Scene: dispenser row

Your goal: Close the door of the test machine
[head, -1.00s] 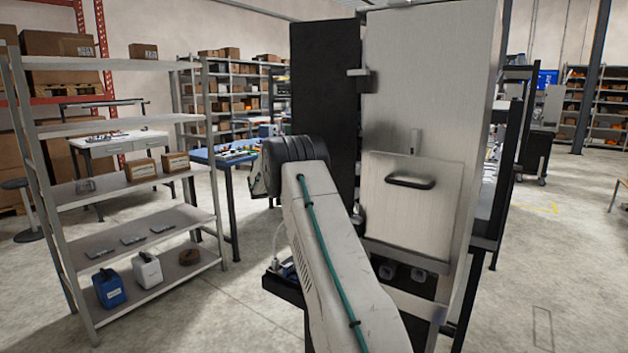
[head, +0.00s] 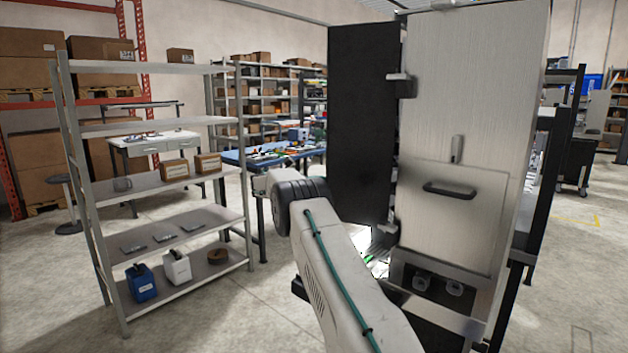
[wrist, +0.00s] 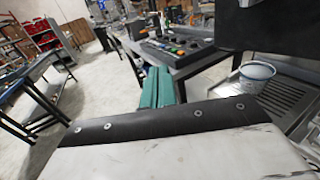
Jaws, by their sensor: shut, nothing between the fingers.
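The test machine appears to be the tall brushed-metal cabinet (head: 470,90) right of centre in the head view, with a black handle on its lower front panel. A tall dark panel (head: 362,120) stands at its left edge by a small bracket; it looks like a door standing open, but I cannot be sure. My gripper (wrist: 157,88) shows in the wrist view as two teal fingers, shut together and empty. They point towards a bench with a button panel, with no clear contact. In the head view my arm hides the gripper.
A grey shelf rack (head: 170,190) with bottles and boxes stands at the left. A blue-topped table (head: 270,156) is behind my arm. A white cup (wrist: 257,76) sits on a slotted metal tray (wrist: 262,98) at the right of the wrist view.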

